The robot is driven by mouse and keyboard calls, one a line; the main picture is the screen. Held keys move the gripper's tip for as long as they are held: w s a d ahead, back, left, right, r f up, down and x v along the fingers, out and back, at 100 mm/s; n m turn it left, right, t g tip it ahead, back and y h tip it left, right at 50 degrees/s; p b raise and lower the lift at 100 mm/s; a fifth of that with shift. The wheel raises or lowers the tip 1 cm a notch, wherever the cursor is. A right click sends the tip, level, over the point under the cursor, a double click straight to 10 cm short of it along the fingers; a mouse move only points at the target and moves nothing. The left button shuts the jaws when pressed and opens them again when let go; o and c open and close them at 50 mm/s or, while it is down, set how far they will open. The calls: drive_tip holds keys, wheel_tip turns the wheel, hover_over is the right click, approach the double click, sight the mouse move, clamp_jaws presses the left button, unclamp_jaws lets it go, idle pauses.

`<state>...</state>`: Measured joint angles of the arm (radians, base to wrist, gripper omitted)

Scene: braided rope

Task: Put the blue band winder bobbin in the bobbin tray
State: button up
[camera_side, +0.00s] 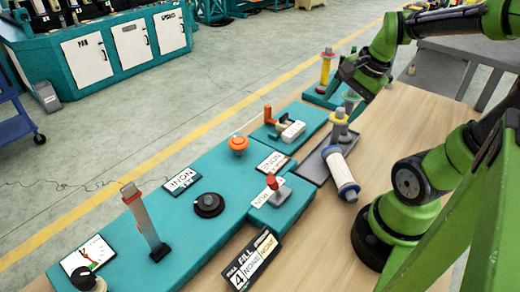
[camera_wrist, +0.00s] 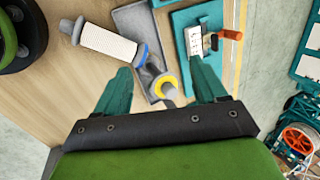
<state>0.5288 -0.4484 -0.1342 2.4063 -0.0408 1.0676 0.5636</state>
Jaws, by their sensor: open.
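The blue band winder bobbin (camera_side: 341,172) has a white wound body. It lies on its side at the near edge of the dark grey bobbin tray (camera_side: 312,168), mostly over the wood table. In the wrist view the bobbin (camera_wrist: 107,42) is left of my gripper (camera_wrist: 158,64), and its blue band end meets the tray's (camera_wrist: 132,18) left edge. Whether that end rests on the rim I cannot tell.
A teal machine bench (camera_side: 150,215) with a red knob, an orange button, a black dial and a lever runs left of the tray. An orange-handled part (camera_wrist: 228,35) is at right in the wrist view. Bare wood table (camera_side: 310,225) lies in front.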

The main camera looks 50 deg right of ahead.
sight(341, 160)
drive_tip(key=s+d+f+m+g+y, duration=0.1)
drive_tip(key=s+d+m, duration=0.2)
drive_tip(key=m, duration=1)
drive_tip(key=s+d+f+m+g+y, duration=0.1)
drive_tip(key=s+d+m+y, duration=0.2)
drive_tip(key=m, duration=1)
drive_tip(key=shift+h, duration=0.6)
drive_tip(key=x, duration=1.6)
drive_tip(key=shift+a+f, duration=0.25)
drive_tip(key=shift+w, duration=0.1)
clamp_jaws()
drive_tip(key=shift+r, duration=0.15)
